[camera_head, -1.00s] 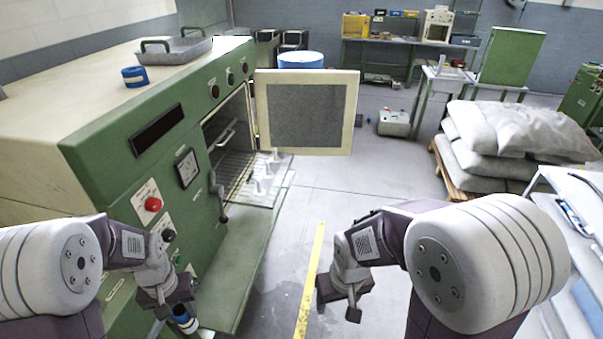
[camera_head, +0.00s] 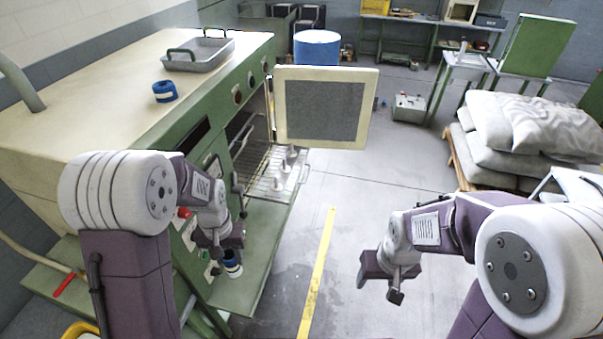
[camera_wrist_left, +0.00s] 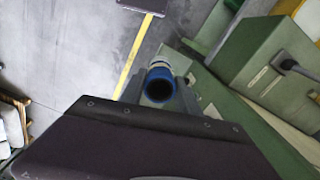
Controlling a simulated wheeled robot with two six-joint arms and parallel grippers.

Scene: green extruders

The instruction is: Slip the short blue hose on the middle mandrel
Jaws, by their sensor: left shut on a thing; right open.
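My left gripper (camera_head: 226,256) is shut on the short blue hose (camera_head: 233,269), which has a pale band, beside the front of the green machine. The hose's open end (camera_wrist_left: 159,88) faces the camera in the left wrist view, between the fingers. White mandrels stand in a row on the wire rack pulled out of the machine's open oven; the middle mandrel (camera_head: 285,169) is among them, small in the head view and bare. The rack lies beyond and above the left gripper in the picture. My right gripper (camera_head: 393,287) is open and empty over the floor.
The oven door (camera_head: 322,108) stands open beyond the rack. A blue tape-like roll (camera_head: 164,91) and a metal tray (camera_head: 198,55) lie on the machine top. A green ledge (camera_head: 240,285) runs below the rack.

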